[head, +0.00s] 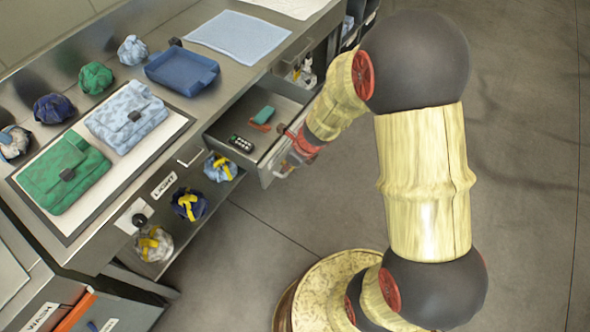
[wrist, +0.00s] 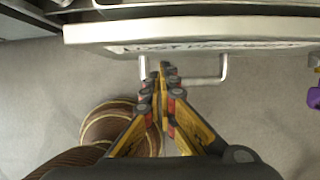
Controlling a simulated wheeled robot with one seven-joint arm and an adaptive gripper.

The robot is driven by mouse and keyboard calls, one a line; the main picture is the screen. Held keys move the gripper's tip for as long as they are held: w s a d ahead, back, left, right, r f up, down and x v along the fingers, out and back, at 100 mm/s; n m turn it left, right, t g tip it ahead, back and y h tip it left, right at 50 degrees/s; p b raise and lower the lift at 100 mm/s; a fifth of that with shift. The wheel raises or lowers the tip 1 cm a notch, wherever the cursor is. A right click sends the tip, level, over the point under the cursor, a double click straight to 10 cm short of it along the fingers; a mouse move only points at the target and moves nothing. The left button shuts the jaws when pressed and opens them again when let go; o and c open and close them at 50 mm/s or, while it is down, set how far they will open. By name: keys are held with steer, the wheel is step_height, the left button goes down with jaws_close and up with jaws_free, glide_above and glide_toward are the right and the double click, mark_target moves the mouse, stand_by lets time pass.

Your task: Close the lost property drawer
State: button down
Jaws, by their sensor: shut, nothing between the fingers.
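The lost property drawer (head: 226,127) stands pulled out from the steel counter in the head view. A black remote and a teal item with a red piece lie inside it. In the wrist view its light front panel (wrist: 240,31) carries a partly readable label, with a metal bar handle (wrist: 200,81) below. My gripper (wrist: 165,68) is shut and empty, its fingertips overlapping the left part of the handle close to the panel. I cannot tell whether they touch it. In the head view my gripper (head: 288,165) is at the drawer's front, partly hidden by my arm.
The grey floor (head: 530,200) to the right is clear.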

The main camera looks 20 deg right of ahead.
steer(key=shift+w+a, duration=0.15)
steer(key=shift+w, duration=0.05)
stand_by(0.3)
